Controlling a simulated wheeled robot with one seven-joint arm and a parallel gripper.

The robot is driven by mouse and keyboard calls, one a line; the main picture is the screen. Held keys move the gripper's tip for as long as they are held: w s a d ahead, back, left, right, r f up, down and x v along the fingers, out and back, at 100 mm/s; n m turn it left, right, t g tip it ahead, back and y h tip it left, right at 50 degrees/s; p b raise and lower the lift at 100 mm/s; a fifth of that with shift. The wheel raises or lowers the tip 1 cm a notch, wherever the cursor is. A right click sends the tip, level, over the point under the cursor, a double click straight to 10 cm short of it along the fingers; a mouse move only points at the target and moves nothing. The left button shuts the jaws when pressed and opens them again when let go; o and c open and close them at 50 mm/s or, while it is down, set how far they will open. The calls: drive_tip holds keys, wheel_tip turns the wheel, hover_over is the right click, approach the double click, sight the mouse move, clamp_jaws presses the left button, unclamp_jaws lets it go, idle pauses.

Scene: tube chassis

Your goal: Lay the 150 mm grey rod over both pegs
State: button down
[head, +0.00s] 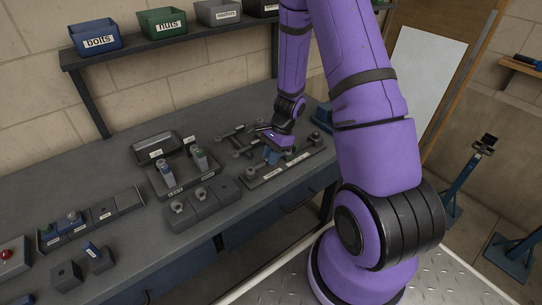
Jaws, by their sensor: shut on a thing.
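My gripper (273,150) is low over the bench, at the far end of my purple arm. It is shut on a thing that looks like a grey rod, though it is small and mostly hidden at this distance. A long dark base with pale labels (291,170) lies just below and in front of the gripper. Small upright parts that look like the two pegs show near its left end (250,171) and right end (315,138). I cannot tell whether the held rod touches them.
Grey rods or links with ringed ends (236,140) lie behind and left of the gripper. A labelled tray (176,189) with small bottles and a dark block row (204,206) stand to the left. Labelled bins line the shelf (150,43) above.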

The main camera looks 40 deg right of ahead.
drive_tip(key=shift+r, duration=1.2)
drive_tip(key=shift+f, duration=1.35)
drive_tip(key=shift+r, duration=0.15)
drive_tip(key=shift+r, duration=1.2)
drive_tip(key=shift+f, duration=1.2)
idle(0.6)
drive_tip(key=shift+r, duration=1.2)
drive_tip(key=c, duration=1)
unclamp_jaws()
